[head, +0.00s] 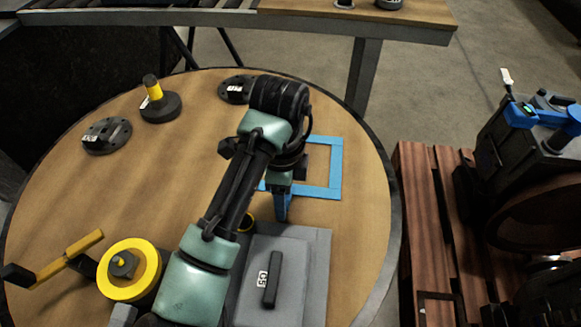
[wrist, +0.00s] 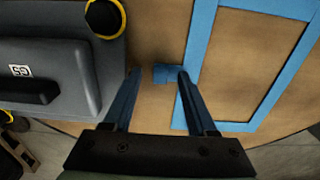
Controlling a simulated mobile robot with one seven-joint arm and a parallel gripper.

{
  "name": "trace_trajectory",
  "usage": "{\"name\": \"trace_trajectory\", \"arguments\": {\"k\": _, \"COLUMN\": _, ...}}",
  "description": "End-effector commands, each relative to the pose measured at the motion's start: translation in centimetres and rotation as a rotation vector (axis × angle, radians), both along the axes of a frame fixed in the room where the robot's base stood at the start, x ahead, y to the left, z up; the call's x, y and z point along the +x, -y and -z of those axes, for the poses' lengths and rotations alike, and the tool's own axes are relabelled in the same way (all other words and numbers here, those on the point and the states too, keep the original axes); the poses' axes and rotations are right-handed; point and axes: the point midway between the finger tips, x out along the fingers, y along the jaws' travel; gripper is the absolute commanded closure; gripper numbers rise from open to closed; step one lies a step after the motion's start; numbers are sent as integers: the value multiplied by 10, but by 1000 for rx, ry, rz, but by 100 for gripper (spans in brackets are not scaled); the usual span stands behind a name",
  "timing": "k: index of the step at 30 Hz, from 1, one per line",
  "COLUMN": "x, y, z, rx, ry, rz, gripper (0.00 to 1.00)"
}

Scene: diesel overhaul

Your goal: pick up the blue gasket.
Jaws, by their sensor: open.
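The blue gasket (head: 335,175) is a flat rectangular frame lying on the round wooden table (head: 360,230), partly hidden behind my arm in the head view. In the wrist view the blue gasket (wrist: 202,40) fills the right side, and a small blue tab (wrist: 163,74) sticks out from its left edge. My gripper (head: 282,210) points down at the gasket's near left corner. In the wrist view my gripper (wrist: 158,80) is open, with the tab showing between its fingertips. The right fingertip overlaps the frame's left edge in the picture; I cannot tell if they touch.
A grey block with a black handle (head: 271,279) stands just left of my gripper in the wrist view. A yellow ring part (head: 152,275), dark flanges (head: 107,136) and a yellow-topped part (head: 158,106) stand on the table. Pallet slats (head: 415,190) lie beyond the right edge.

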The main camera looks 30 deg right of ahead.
Motion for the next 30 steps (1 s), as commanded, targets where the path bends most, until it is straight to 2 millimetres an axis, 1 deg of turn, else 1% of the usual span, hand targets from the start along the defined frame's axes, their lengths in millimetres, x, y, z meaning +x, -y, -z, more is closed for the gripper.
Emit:
{"name": "trace_trajectory", "arguments": {"k": 5, "x": 0, "y": 0, "z": 1, "rx": 0, "ry": 0, "rz": 0, "gripper": 43}}
{"name": "trace_trajectory", "arguments": {"k": 6, "x": 0, "y": 0, "z": 1, "rx": 0, "ry": 0, "rz": 0, "gripper": 44}}
{"name": "trace_trajectory", "arguments": {"k": 8, "x": 0, "y": 0, "z": 1, "rx": 0, "ry": 0, "rz": 0, "gripper": 55}}
{"name": "trace_trajectory", "arguments": {"k": 9, "x": 0, "y": 0, "z": 1, "rx": 0, "ry": 0, "rz": 0, "gripper": 62}}
{"name": "trace_trajectory", "arguments": {"k": 11, "x": 0, "y": 0, "z": 1, "rx": 0, "ry": 0, "rz": 0, "gripper": 73}}
{"name": "trace_trajectory", "arguments": {"k": 15, "x": 0, "y": 0, "z": 0, "rx": 0, "ry": 0, "rz": 0, "gripper": 98}}
{"name": "trace_trajectory", "arguments": {"k": 16, "x": 0, "y": 0, "z": 0, "rx": 0, "ry": 0, "rz": 0, "gripper": 100}}
{"name": "trace_trajectory", "arguments": {"k": 30, "x": 0, "y": 0, "z": 0, "rx": 0, "ry": 0, "rz": 0, "gripper": 100}}
